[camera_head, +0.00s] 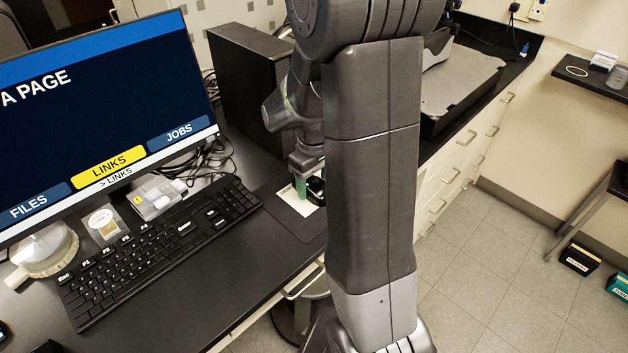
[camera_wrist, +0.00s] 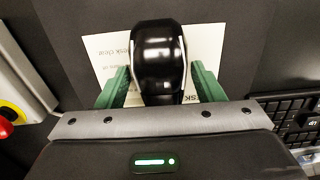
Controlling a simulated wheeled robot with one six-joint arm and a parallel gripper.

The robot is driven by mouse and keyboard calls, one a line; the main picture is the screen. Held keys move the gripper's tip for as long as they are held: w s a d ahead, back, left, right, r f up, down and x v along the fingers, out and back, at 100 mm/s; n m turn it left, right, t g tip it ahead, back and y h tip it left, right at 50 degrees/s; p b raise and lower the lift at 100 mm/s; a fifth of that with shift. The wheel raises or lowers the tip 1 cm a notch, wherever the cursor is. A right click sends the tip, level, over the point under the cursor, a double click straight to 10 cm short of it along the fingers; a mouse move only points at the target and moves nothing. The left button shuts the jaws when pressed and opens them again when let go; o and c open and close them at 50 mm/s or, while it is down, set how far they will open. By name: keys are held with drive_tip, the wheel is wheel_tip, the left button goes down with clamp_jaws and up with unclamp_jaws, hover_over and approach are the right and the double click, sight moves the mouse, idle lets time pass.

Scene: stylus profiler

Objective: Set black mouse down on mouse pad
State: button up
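The black mouse (camera_wrist: 157,58) sits between the two green fingers of my gripper (camera_wrist: 160,82) in the wrist view. In the head view my gripper (camera_head: 309,187) is low over the dark mouse pad (camera_head: 284,216), right of the keyboard, with the mouse partly hidden behind a finger and my arm. A white printed note (camera_wrist: 112,47) lies under the mouse, on the pad. I cannot tell whether the mouse touches the note or hangs just above it.
A black keyboard (camera_head: 160,245) lies left of the pad; its edge shows in the wrist view (camera_wrist: 290,118). A monitor (camera_head: 95,110) and a black computer case (camera_head: 245,85) stand behind. The desk's front edge is near the pad. A red and yellow button (camera_wrist: 8,118) shows at left in the wrist view.

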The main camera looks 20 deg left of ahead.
sight(314, 182)
drive_tip(key=shift+o, duration=0.8)
drive_tip(key=shift+r, duration=0.25)
wheel_tip(314, 182, up, 12)
